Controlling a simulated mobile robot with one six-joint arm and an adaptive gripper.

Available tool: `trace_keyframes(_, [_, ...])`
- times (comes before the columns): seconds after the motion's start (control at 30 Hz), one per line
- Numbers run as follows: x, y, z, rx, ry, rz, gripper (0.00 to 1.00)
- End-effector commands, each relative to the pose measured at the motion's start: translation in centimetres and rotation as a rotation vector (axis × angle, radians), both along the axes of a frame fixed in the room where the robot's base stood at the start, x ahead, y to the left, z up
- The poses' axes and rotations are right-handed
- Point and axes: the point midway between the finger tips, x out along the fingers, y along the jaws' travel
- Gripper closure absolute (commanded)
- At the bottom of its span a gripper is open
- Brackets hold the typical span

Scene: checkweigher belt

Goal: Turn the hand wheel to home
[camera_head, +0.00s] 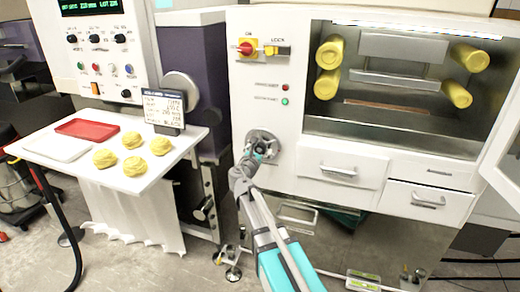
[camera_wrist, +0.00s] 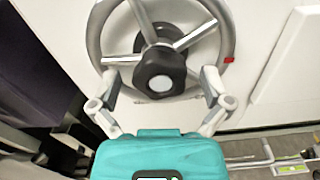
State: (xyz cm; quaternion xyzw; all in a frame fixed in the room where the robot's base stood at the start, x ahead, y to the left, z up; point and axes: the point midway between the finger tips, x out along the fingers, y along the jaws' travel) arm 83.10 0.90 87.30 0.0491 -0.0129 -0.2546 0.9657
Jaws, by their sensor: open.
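The hand wheel (camera_wrist: 97,35) is a grey ring with metal spokes and a black hub (camera_wrist: 155,70) with a pale centre. It is mounted on the white machine front. A red mark (camera_wrist: 229,60) sits on the right side of its rim. In the head view the wheel (camera_head: 273,138) is partly hidden behind my gripper (camera_head: 260,158). In the wrist view my gripper (camera_wrist: 161,82) is open, with one finger on each side of the hub, near the lower part of the rim. I cannot tell whether the fingers touch the wheel.
A red and yellow switch (camera_head: 247,47) and small lamps are above the wheel. Drawers (camera_head: 339,172) with handles are to its right, and an open door (camera_head: 505,150) at the far right. A white table (camera_head: 130,183) with yellow lumps and a red tray (camera_head: 87,129) stands left.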

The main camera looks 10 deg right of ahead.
Motion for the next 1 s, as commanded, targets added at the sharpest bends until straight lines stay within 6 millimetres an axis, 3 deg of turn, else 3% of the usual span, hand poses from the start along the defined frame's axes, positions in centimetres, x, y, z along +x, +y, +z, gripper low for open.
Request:
trace_keyframes(0.47, [0.64,-0.42,-0.01,0.000,0.000,-0.001,0.04])
trace_keyframes(0.9, [0.64,-0.42,0.00,0.000,0.000,-0.001,0.85])
trace_keyframes(0.97, [0.64,-0.42,0.00,0.000,0.000,-0.001,0.96])
trace_keyframes(1.0, [0.64,-0.42,0.00,0.000,0.000,-0.001,0.97])
